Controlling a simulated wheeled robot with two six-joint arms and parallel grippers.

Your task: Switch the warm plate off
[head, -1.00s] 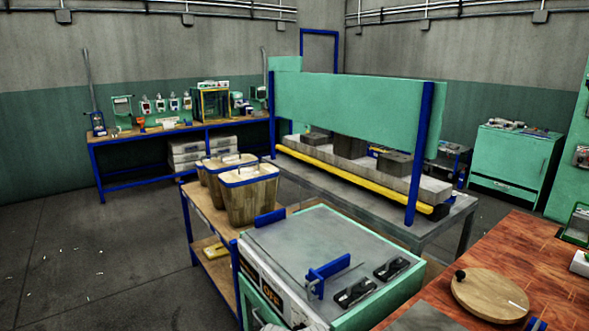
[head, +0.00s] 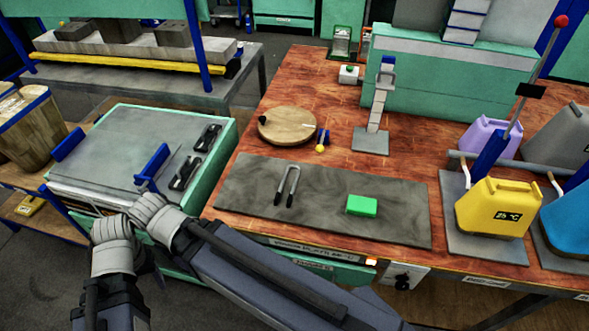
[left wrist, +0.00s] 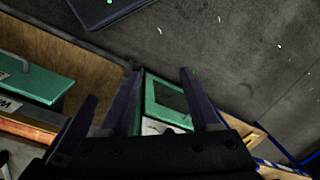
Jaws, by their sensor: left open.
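The warm plate seems to be the dark grey slab (head: 330,215) set in the red-brown bench; its label is too small to read. Below its right front edge, an orange lamp (head: 371,262) glows beside a black knob (head: 402,281) on a pale panel. A green block (head: 362,205) and U-shaped tongs (head: 288,184) lie on the slab. My left arm bends at the lower left and runs right, below the bench front; its fingers cannot be made out in the head view. In the left wrist view my left gripper (left wrist: 157,78) is open with nothing between its fingers. My right gripper is out of view.
A green machine (head: 130,140) with a grey lid stands left of the bench. A round wooden board (head: 288,125), a metal stand (head: 371,140) and a yellow canister (head: 492,208) stand on the bench. Floor (left wrist: 235,60) shows in the left wrist view.

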